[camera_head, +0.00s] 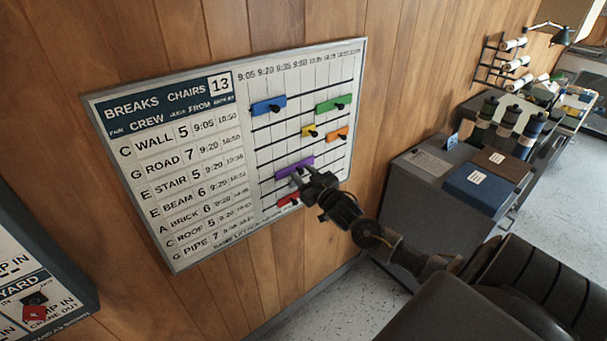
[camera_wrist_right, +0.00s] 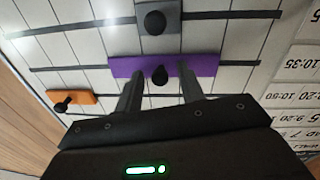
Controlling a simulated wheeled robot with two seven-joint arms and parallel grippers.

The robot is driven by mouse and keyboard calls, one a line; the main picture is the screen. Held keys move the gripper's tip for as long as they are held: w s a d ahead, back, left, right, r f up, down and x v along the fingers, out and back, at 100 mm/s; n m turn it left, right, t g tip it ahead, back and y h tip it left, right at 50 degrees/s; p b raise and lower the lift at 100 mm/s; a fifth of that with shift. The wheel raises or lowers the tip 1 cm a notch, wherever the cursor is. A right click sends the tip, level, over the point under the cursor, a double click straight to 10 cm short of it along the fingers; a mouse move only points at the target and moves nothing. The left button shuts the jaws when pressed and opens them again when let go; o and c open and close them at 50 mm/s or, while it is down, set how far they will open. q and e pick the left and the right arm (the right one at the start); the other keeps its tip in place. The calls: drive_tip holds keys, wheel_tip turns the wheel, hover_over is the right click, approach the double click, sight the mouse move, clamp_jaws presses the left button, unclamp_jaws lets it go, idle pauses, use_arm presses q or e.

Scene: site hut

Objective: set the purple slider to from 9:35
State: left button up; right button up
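The purple slider (camera_head: 293,167) lies on a rail in the lower part of the white planning board (camera_head: 128,97), left of the grid's middle. Its left end is near the early time columns; the exact column cannot be read. In the right wrist view the purple slider (camera_wrist_right: 207,65) has a black knob (camera_wrist_right: 159,75). My right gripper (camera_head: 303,177) is at the slider; its two fingers (camera_wrist_right: 159,82) are apart, one on each side of the knob, with gaps showing. My left gripper is not in view.
Blue (camera_head: 263,106), green (camera_head: 328,106), yellow (camera_head: 307,131), orange (camera_head: 337,134) and red (camera_head: 288,201) sliders sit on other rails. A grey slider (camera_wrist_right: 172,18) is on the rail beside the purple one. A grey cabinet (camera_head: 420,190) stands right of the board.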

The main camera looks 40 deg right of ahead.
sight(310, 163)
clamp_jaws()
drive_tip(key=d, duration=0.5)
drive_tip(key=shift+d, duration=0.15)
unclamp_jaws()
drive_tip(key=shift+s, duration=0.1)
